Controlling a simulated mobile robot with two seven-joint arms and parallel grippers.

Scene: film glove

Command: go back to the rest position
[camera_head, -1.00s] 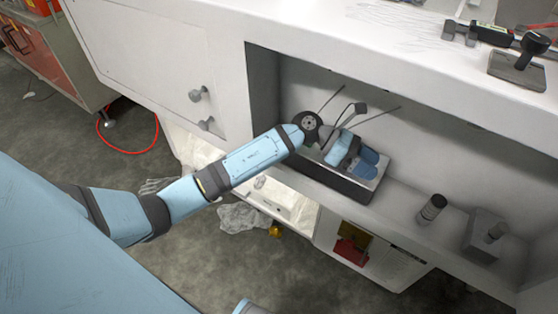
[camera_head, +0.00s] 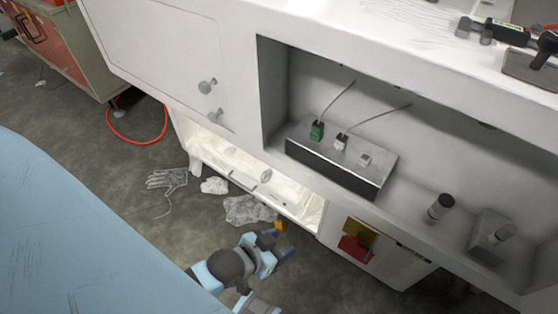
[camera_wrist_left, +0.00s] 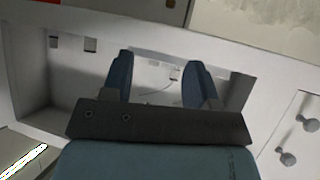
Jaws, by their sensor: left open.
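My left gripper (camera_head: 277,247) is low in the head view, in front of the cabinet (camera_head: 160,60) and well below its open shelf. In the left wrist view the left gripper (camera_wrist_left: 157,70) has its two blue fingers apart with nothing between them. Part of the open shelf recess shows beyond the fingers there. My right gripper cannot be made out in these views.
A power strip box (camera_head: 335,170) with plugs sits in the shelf recess. A dark cylinder (camera_head: 440,207) stands further right. A clear film glove (camera_head: 167,178) and crumpled film (camera_head: 248,209) lie on the floor. A red cable (camera_head: 137,140) curves near the red cabinet (camera_head: 45,40).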

